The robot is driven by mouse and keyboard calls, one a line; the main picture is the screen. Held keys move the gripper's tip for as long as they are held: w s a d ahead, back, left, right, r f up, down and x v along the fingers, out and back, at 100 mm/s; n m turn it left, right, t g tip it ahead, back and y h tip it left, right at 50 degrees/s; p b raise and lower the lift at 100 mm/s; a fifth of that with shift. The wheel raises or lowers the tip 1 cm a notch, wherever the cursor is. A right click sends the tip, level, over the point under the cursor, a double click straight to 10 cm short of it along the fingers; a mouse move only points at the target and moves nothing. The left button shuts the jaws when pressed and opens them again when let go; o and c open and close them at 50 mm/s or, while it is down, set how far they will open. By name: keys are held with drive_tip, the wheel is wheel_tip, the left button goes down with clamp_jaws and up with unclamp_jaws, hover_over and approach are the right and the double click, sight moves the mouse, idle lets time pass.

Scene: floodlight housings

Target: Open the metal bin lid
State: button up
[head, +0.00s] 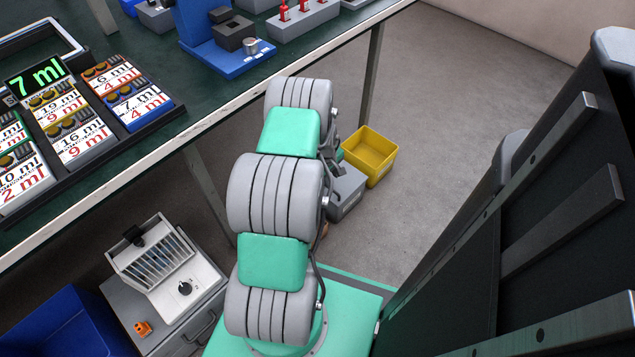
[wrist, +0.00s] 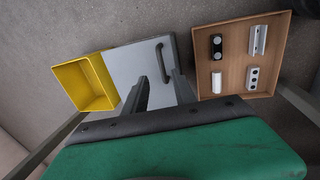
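The metal bin shows in the wrist view as a flat grey lid (wrist: 135,60) with a dark bar handle (wrist: 162,63) near its right side. The lid looks closed. My gripper (wrist: 160,82) is open, its two dark fingers apart over the lid. The fingertips are near the lower end of the handle, and nothing is between them. I cannot tell whether they touch the lid. In the head view, part of the grey bin (head: 346,193) shows beyond my arm, which hides the rest of it and most of my gripper.
A yellow open bin (head: 369,157) stands beside the metal bin. A brown tray (wrist: 278,78) with several small parts lies on its other side. A green-topped workbench (head: 190,75) with a metal leg (head: 371,75) is at the left. Floor (head: 450,110) beyond the yellow bin is clear.

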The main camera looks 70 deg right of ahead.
sight(331, 189)
drive_tip(key=f+b, duration=0.1)
drive_tip(key=f, duration=0.1)
drive_tip(key=d+f+b, duration=0.1)
drive_tip(key=f, duration=0.2)
drive_tip(key=f+b, duration=0.1)
drive_tip(key=f, duration=0.1)
drive_tip(key=shift+w+d+f, duration=0.1)
drive_tip(key=shift+d+f, duration=0.1)
drive_tip(key=shift+f, duration=0.15)
drive_tip(key=shift+c, duration=0.2)
clamp_jaws()
idle(0.9)
